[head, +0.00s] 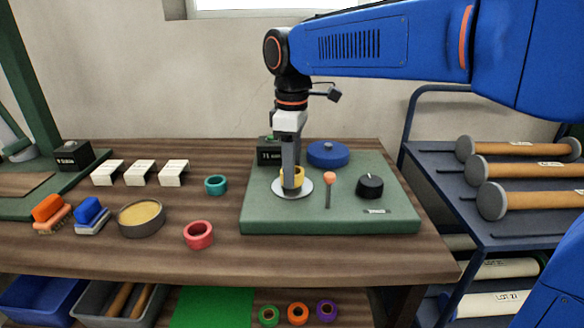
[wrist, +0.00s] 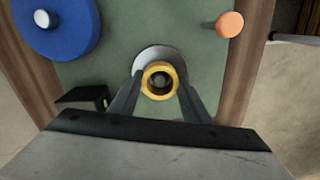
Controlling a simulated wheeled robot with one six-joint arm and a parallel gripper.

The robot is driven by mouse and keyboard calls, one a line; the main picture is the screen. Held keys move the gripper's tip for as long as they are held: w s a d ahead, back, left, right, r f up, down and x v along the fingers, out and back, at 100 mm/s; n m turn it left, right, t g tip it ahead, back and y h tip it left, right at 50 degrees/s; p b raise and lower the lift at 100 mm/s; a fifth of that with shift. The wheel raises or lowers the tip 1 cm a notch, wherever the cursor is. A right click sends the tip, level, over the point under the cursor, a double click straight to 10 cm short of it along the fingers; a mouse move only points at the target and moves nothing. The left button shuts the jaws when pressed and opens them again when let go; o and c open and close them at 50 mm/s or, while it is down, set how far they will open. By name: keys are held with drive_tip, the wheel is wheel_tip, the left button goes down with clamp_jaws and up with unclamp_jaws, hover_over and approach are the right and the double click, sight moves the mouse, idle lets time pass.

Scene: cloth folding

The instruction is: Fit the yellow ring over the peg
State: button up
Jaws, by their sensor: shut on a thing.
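The yellow ring (head: 297,178) is between the fingers of my gripper (head: 291,170), which points straight down over the green board. In the wrist view the fingers of my gripper (wrist: 160,85) flank the yellow ring (wrist: 147,91) on both sides. A pale round base plate (head: 304,191) lies on the board just under the ring; it also shows behind the ring in the wrist view (wrist: 147,56). A small greyish round shape, seemingly the peg's top (wrist: 160,81), shows inside the ring's hole. In the head view the peg is hidden. I cannot tell how low the ring sits.
On the green board (head: 260,218) are a blue round knob (head: 327,154), an orange-tipped pin (head: 330,180) and a black knob (head: 370,186). A teal ring (head: 216,185) and a red ring (head: 198,235) lie on the wooden table to the left.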

drive_tip(key=shift+f, duration=0.45)
idle(0.3)
drive_tip(key=o, duration=1.1)
wheel_tip(320, 180, up, 18)
drive_tip(key=shift+f, duration=0.25)
drive_tip(key=shift+s, duration=0.1)
